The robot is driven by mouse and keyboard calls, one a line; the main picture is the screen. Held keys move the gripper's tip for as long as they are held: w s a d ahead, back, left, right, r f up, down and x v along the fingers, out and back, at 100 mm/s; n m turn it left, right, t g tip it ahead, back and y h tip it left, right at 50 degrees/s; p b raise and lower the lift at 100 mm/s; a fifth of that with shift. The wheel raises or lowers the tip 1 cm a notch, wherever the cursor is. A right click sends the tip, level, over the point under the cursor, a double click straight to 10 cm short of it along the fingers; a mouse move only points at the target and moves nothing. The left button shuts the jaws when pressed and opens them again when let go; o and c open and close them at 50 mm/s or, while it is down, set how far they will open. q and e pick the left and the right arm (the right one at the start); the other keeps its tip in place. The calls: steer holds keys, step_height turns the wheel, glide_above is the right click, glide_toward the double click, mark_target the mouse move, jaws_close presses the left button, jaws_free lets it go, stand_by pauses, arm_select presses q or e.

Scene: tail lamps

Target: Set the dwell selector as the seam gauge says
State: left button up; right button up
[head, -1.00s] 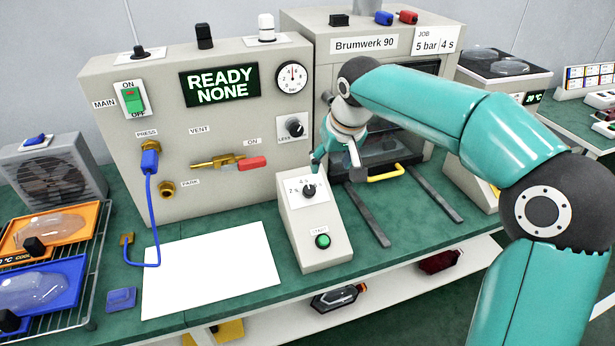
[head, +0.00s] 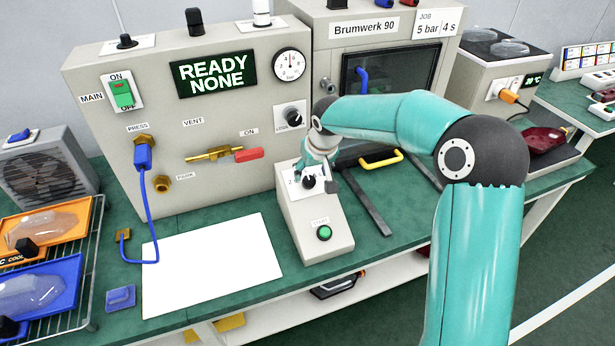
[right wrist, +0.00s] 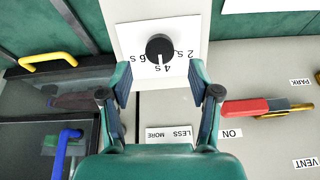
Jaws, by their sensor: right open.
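The dwell selector is a black knob (head: 309,181) on the sloped top of a small grey box (head: 318,222), above a green START button (head: 324,233). In the right wrist view the knob (right wrist: 160,47) sits on a white plate (right wrist: 136,32) marked 2 s, 4 s and 6 s. Its white mark is small and seems to face the 4 s side. My right gripper (right wrist: 160,82) is open and empty, its fingertips close to the plate on either side of the knob's near side. In the head view the right gripper (head: 318,176) partly covers the plate. My left gripper is not in view.
A job card (head: 437,24) reads 5 bar, 4 s. A round bar gauge (head: 289,64) and a READY NONE display (head: 213,74) are on the grey panel. A press knob (head: 292,116) and red-handled valve (head: 248,155) stand close behind the box. White paper (head: 212,262) lies left.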

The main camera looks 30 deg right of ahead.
mark_target(309, 179)
steer(key=shift+x, duration=2.25)
